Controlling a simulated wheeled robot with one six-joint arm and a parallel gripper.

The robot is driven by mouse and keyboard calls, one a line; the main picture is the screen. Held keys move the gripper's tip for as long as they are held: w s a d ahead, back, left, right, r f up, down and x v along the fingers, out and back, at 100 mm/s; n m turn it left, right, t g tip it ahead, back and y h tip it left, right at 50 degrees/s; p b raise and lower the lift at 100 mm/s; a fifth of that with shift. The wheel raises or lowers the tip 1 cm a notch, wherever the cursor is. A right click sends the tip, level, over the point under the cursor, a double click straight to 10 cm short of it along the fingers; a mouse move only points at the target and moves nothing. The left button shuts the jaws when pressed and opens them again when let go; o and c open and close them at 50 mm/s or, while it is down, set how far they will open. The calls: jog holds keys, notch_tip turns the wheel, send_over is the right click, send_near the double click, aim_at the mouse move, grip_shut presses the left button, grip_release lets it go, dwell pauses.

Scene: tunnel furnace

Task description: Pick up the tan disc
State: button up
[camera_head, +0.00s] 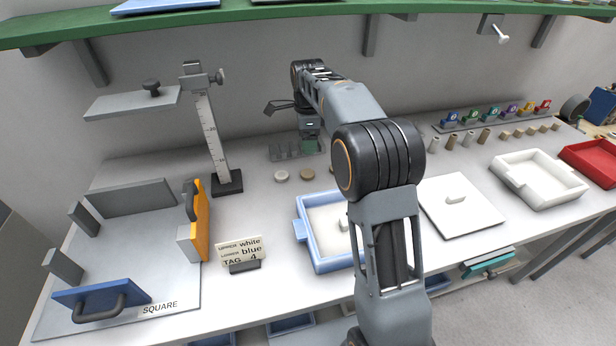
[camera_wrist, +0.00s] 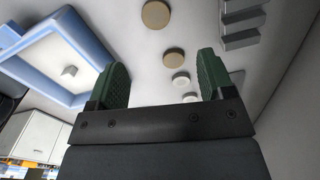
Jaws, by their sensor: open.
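In the head view a pale disc (camera_head: 281,175) and a brownish-tan disc (camera_head: 307,174) lie flat on the white table. I cannot tell for sure which matches which. My gripper (camera_head: 311,146) is above the table behind these discs. Its green-padded fingers (camera_wrist: 163,75) are open, with nothing held. My arm hides part of the row in the head view.
Two small white discs (camera_wrist: 181,79) (camera_wrist: 190,98) continue the row. A grey slotted rack (camera_head: 285,152) stands behind the discs. A blue-rimmed tray (camera_head: 306,235) lies in front. A stand with a ruler (camera_head: 213,140) is to the left. A green shelf (camera_head: 210,19) runs overhead.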

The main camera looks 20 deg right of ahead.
send_over(308, 173)
jog(key=f, duration=0.6)
jog(key=shift+w+d+f, duration=0.1)
jog(key=shift+w, duration=0.15)
jog(key=shift+s+f+b, duration=0.15)
jog(key=shift+f+b, duration=0.05)
jog(key=shift+f, duration=1.15)
jog(key=shift+s+f+b, duration=0.1)
jog(key=shift+f+b, duration=0.1)
jog(key=shift+f, duration=1.1)
jog(key=c, duration=1)
